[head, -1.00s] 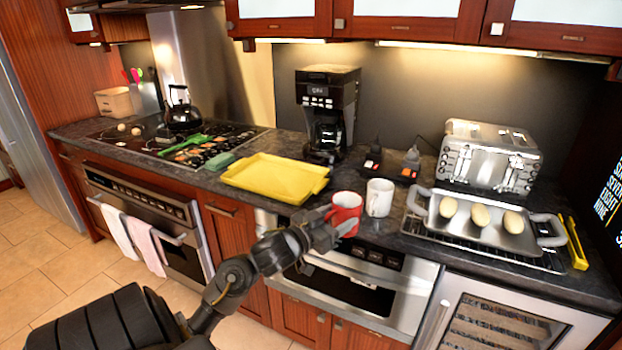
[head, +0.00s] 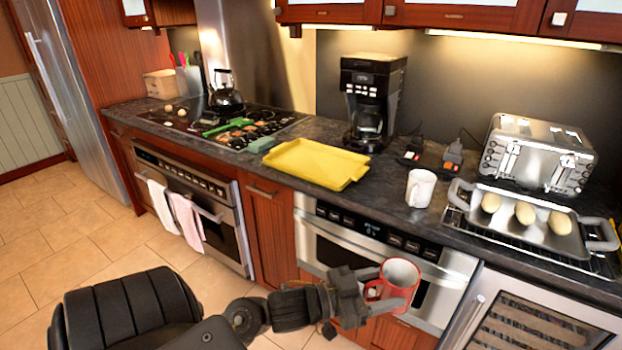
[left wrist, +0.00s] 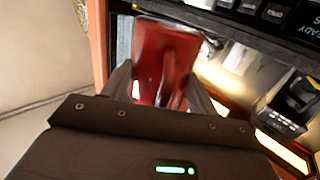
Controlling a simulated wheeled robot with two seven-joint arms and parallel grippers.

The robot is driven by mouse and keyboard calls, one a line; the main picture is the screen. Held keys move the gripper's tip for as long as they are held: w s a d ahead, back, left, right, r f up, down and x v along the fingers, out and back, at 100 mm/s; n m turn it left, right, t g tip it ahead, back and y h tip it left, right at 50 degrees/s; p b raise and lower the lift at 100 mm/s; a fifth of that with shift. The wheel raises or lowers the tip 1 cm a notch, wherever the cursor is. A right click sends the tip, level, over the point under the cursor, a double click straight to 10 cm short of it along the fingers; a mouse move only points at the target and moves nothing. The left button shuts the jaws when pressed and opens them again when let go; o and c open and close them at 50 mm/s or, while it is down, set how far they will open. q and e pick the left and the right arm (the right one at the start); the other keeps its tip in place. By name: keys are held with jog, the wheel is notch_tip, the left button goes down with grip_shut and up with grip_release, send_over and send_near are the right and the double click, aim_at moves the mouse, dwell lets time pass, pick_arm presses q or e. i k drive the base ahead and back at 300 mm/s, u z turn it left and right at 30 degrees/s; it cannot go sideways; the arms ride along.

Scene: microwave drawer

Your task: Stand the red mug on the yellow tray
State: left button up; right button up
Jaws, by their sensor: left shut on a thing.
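The red mug (head: 398,280) is held upright by my left gripper (head: 386,290), in front of the microwave drawer and off the counter. In the left wrist view the red mug (left wrist: 165,58) sits between the two fingers, slightly blurred, with its handle toward the camera. The yellow tray (head: 318,162) lies empty on the counter, left of the coffee maker and farther back than the mug. My right gripper is not in view.
A white mug (head: 420,188) stands on the counter between the tray and a metal pan (head: 530,228) of rolls. A coffee maker (head: 372,100) stands behind the tray. A green cloth (head: 262,145) lies beside the tray's left end.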

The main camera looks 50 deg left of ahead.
aim_at(294, 163)
jog(key=u, duration=0.5)
jog(key=k, duration=0.55)
jog(key=u, duration=0.75)
jog(key=i, duration=1.45)
jog(key=z, duration=0.8)
